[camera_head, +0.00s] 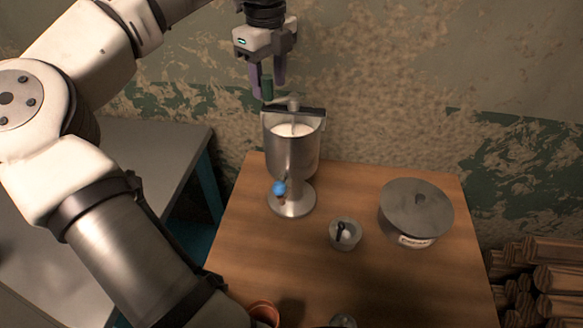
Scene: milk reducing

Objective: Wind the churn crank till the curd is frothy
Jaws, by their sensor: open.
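The metal churn (305,152) stands upright on a round foot on the wooden table, with white curd (291,130) visible inside its open top. A dark bar crosses its rim, with a metal crank hub (294,102) above it. Froth on the curd is too small to judge.
A blue ball knob (279,188) sits low on the churn's front. A small bowl (345,234) with a dark-handled utensil and a lidded metal pot (416,210) stand to the right. An orange-brown pot (263,313) is at the front edge. The wall is close behind.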

